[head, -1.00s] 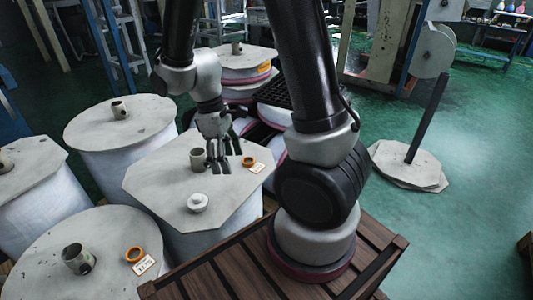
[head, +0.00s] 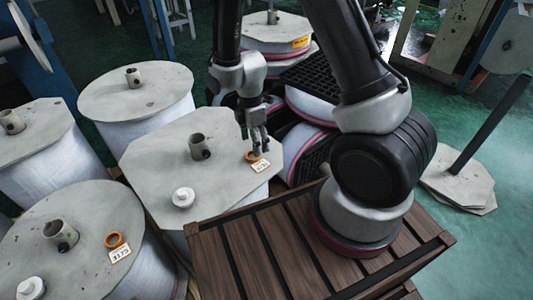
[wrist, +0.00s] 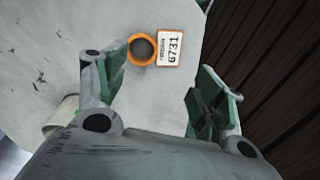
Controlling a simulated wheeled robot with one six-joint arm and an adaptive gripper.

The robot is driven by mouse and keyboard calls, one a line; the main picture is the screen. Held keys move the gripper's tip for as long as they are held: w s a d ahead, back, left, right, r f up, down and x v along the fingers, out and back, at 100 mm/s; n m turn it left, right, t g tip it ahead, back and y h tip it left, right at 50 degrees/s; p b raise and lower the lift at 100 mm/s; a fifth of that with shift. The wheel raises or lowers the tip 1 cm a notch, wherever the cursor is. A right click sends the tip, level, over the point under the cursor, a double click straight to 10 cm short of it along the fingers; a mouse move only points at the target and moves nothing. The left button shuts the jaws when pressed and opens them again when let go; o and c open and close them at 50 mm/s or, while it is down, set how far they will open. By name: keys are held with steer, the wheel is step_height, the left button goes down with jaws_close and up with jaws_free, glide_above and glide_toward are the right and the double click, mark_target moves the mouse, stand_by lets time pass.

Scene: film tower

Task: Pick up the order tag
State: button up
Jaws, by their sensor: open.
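A white order tag (head: 261,166) with an orange-edged face and an orange ring (head: 252,156) lies on the pale octagonal reel top (head: 165,160) in the head view. In the wrist view the tag (wrist: 168,47) reads 6731 and the ring (wrist: 142,49) is beside its left edge. My gripper (head: 258,148) is above them, partly covering the ring in the head view. In the wrist view my gripper (wrist: 165,88) is open and empty, with the tag beyond its fingertips. A second tag (head: 120,254) with an orange ring (head: 114,240) lies on the front-left reel.
A grey tube (head: 199,146) stands up from the octagonal reel, with a white knob (head: 183,197) nearer. Other large reels (head: 135,85) stand close at the left. A brown slatted wooden surface (head: 235,258) lies at front right. A black crate (head: 322,78) is behind my gripper.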

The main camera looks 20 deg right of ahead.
mark_target(253, 158)
steer(key=f+n, duration=0.1)
steer(key=f, duration=0.1)
steer(key=w+f, duration=0.1)
steer(key=f, duration=0.2)
steer(key=w+f+n, duration=0.1)
steer(key=f, duration=0.1)
steer(key=shift+w+a+f+n+t, duration=0.1)
steer(key=shift+w+f+n+t, duration=0.2)
steer(key=shift+f+t, duration=0.1)
steer(key=shift+s, duration=0.1)
steer(key=c, duration=0.9)
